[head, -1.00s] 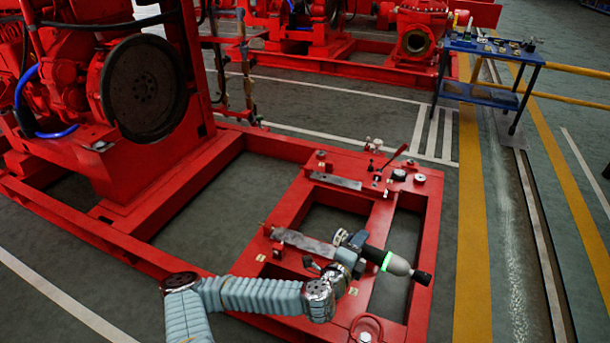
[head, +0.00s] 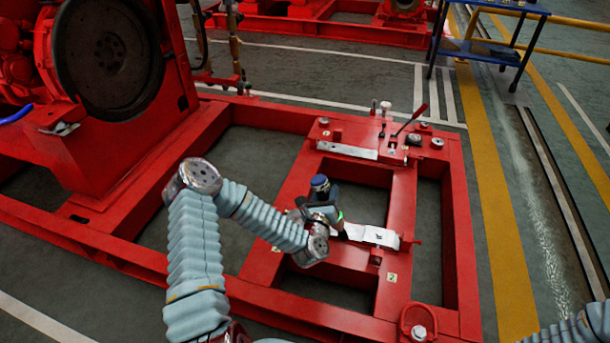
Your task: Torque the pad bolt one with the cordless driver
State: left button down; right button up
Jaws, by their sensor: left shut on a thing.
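My left gripper (head: 325,215) is shut on the cordless driver (head: 320,186), above the left part of the near crossbar of the red frame. A small pale label (head: 276,249) lies left of the gripper, and a label with a 2 (head: 392,278) lies in front of the plate. Pad bolt one cannot be made out; the arm and driver cover that area. My right gripper is out of view.
The red base frame (head: 455,215) has open gaps between its bars. Behind stand a second metal plate (head: 347,150), a red lever (head: 411,118) and small fittings. A lifting eye (head: 418,325) is at the near corner. A blue table (head: 480,52) stands at the back right.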

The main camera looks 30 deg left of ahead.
pick_arm(q)
jog(key=w+a+r+m+g+y+b, duration=0.1)
jog(key=w+a+r+m+y+b, duration=0.1)
jog(key=a+r, duration=0.5)
jog(key=shift+w+a+y+b, duration=0.5)
jog(key=shift+a+y+b, duration=0.3)
jog(key=shift+y, duration=0.2)
jog(key=shift+f, duration=0.1)
notch_tip(320, 180, down, 4)
jog(key=b, duration=0.5)
jog(key=shift+s+f+b, duration=0.1)
jog(key=shift+f+b, duration=0.1)
jog(key=shift+b, duration=0.15)
